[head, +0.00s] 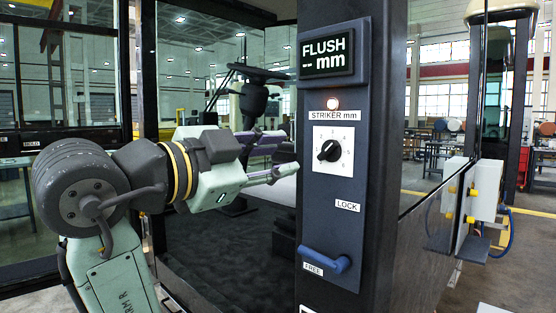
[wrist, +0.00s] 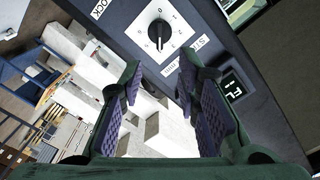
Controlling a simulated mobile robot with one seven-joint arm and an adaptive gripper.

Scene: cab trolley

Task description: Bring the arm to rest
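My gripper (head: 284,155) is to the left of the dark pillar, level with the striker dial (head: 329,151). Its fingers are apart with nothing between them. The wrist view also shows my gripper (wrist: 160,72) open, both padded fingers spread. The dial's black knob (wrist: 158,33) lies beyond the fingertips on its white plate, and the fingers do not hold it. My arm is bent, with the forearm reaching right towards the pillar.
The pillar (head: 370,100) carries a FLUSH display (head: 327,55) reading "-- mm", a lit lamp (head: 333,103) and a blue handle (head: 325,262) beside the FREE label. Glass panels and a cab interior with a steering wheel (head: 258,73) stand behind my arm.

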